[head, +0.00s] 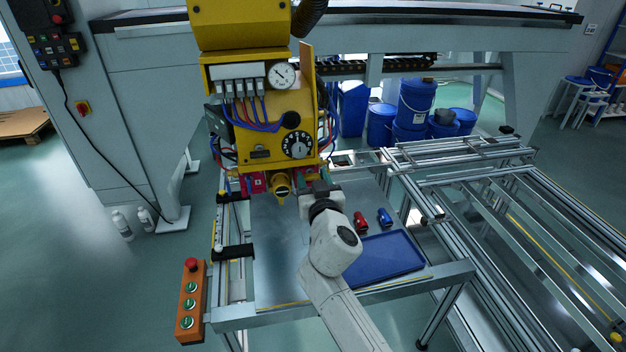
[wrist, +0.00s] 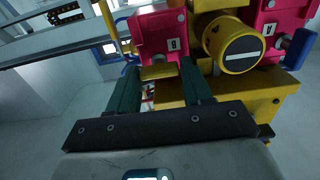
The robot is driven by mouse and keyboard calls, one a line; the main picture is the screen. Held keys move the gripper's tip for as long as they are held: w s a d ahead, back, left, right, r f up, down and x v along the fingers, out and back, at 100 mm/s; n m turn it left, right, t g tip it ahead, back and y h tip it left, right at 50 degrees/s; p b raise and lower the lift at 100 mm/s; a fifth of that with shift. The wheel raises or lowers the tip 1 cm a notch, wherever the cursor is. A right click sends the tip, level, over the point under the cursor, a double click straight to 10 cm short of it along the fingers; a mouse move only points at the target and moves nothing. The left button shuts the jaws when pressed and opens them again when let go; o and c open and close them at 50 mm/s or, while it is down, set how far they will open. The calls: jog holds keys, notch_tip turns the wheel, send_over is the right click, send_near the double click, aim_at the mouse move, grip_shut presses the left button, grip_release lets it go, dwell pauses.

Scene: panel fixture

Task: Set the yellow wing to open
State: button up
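The yellow panel box (head: 275,125) hangs at the top centre, with pink-red blocks along its underside. In the wrist view a pink-red block (wrist: 161,35) has a small yellow bar (wrist: 160,72) at its lower edge, probably the yellow wing. The bar lies crosswise between my gripper's dark green fingertips (wrist: 159,68). The fingers stand apart; I cannot tell if they touch the bar. My gripper (head: 310,190) is below the box in the head view, its fingers mostly hidden. A round yellow knob with a white line (wrist: 235,46) is right of the bar.
A second pink-red block (wrist: 284,28) is right of the knob. Below the box is a metal table with a blue tray (head: 383,258), a red part (head: 361,222) and a blue part (head: 385,217). An orange button box (head: 190,302) is at the table's left edge.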

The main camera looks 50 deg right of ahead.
jog(key=c, duration=0.6)
jog(key=n+b, duration=0.1)
jog(key=n, duration=0.3)
jog(key=shift+w+a+f+n, duration=0.1)
jog(key=shift+n, duration=0.3)
jog(key=n, duration=0.4)
jog(key=shift+n, duration=0.3)
jog(key=n, duration=0.4)
jog(key=shift+n+p, duration=0.3)
jog(key=shift+p, duration=0.05)
jog(key=shift+f+n+p, duration=0.2)
jog(key=shift+n+p, duration=0.2)
jog(key=shift+n, duration=1.6)
